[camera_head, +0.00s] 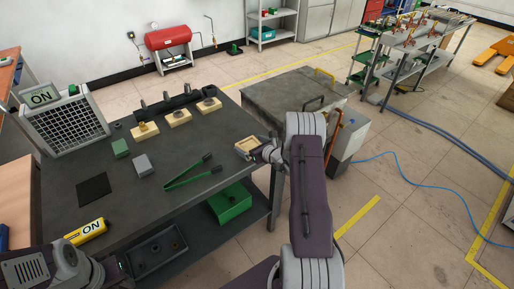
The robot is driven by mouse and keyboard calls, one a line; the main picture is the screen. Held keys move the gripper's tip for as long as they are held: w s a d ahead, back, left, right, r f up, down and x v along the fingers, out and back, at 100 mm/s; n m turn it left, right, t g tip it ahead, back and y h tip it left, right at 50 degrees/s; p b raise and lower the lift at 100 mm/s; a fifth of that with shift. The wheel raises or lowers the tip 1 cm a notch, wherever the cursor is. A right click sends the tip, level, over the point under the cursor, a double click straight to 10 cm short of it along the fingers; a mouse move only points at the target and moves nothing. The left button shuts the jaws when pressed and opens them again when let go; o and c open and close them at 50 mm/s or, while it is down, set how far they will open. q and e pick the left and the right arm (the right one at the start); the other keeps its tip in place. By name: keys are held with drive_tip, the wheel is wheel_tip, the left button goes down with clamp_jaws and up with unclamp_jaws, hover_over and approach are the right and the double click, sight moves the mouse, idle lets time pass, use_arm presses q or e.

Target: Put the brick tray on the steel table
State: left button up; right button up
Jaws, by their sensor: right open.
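A small tan tray-like piece (246,145), which looks like the brick tray, is at the right edge of the dark grey steel table (190,148). My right gripper (257,151) is open right beside it at its right side; I cannot tell whether they touch or whether the tray rests fully on the tabletop. My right arm comes up from the bottom and hides part of the floor. My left gripper (112,272) is low at the bottom left, in front of the table, and its fingers are too unclear to read.
Several tan blocks with round dark parts (178,118) stand along the table's back. A dark cabinet (285,95) stands behind right.

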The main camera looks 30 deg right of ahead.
drive_tip(key=a+b+v, duration=0.1)
drive_tip(key=v, duration=1.1)
drive_tip(key=s+a+n+g+y, duration=0.35)
drive_tip(key=a+n, duration=0.35)
drive_tip(key=a, duration=0.3)
drive_tip(key=s+a+n+g+y, duration=0.35)
drive_tip(key=a+n, duration=0.25)
drive_tip(key=a, duration=0.5)
drive_tip(key=s+a+f+n+g+h, duration=0.1)
drive_tip(key=s+a+n+g+h, duration=0.2)
drive_tip(key=s+n+g, duration=0.6)
drive_tip(key=s+d+n+t+h, duration=0.1)
drive_tip(key=n, duration=0.3)
drive_tip(key=s+d+r+n+t+h, duration=0.1)
drive_tip(key=n+h, duration=0.1)
drive_tip(key=n, duration=0.2)
drive_tip(key=s+d+n+t+h, duration=0.1)
drive_tip(key=d+n+h, duration=0.1)
drive_tip(key=n, duration=0.2)
drive_tip(key=shift+s+r+n+t, duration=0.25)
drive_tip(key=shift+s+n+t, duration=0.05)
drive_tip(key=shift+n+t, duration=0.1)
